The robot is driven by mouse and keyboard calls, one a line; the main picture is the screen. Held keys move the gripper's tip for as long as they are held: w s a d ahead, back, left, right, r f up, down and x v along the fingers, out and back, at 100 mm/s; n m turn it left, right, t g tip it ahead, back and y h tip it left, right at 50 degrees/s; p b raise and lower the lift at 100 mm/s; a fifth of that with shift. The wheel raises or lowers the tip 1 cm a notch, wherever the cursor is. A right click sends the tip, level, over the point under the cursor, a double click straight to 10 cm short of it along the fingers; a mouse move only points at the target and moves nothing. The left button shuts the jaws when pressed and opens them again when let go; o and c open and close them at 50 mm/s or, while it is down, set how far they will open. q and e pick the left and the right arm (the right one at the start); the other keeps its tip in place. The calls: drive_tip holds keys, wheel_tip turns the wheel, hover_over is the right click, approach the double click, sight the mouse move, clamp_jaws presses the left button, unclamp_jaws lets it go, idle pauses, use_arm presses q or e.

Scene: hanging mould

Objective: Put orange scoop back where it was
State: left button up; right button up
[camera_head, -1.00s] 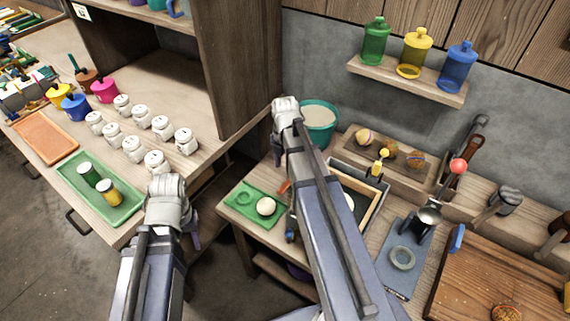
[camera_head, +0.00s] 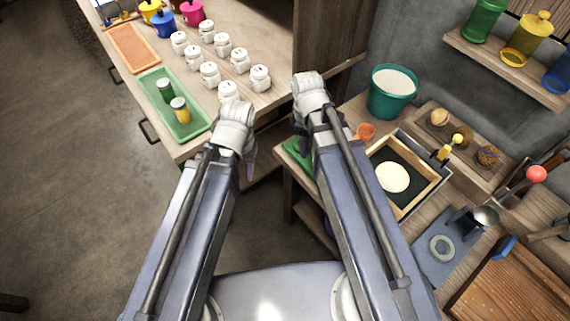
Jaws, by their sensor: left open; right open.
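The orange scoop (camera_head: 366,131) shows beside my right wrist, just below the teal bucket (camera_head: 392,92) of pale material. Its bowl is visible; the rest is hidden behind my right arm. My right gripper (camera_head: 304,146) points down over the table's left side near a green mat, to the left of the scoop. It is open and mostly hidden by my wrist. My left gripper (camera_head: 250,166) is open and empty, pointing down over the gap between the two tables, well left of the scoop.
A framed mould (camera_head: 432,173) with a pale disc lies right of my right arm. A wooden holder (camera_head: 462,128) with round items stands behind it. White jars (camera_head: 209,74) and a green tray (camera_head: 200,124) with two small jars occupy the left table. A wooden cabinet side (camera_head: 331,40) rises behind.

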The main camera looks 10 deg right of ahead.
drive_tip(key=s+a+m, duration=0.7)
drive_tip(key=m, duration=0.1)
drive_tip(key=shift+a, duration=0.3)
drive_tip(key=shift+c, duration=0.4)
idle(0.5)
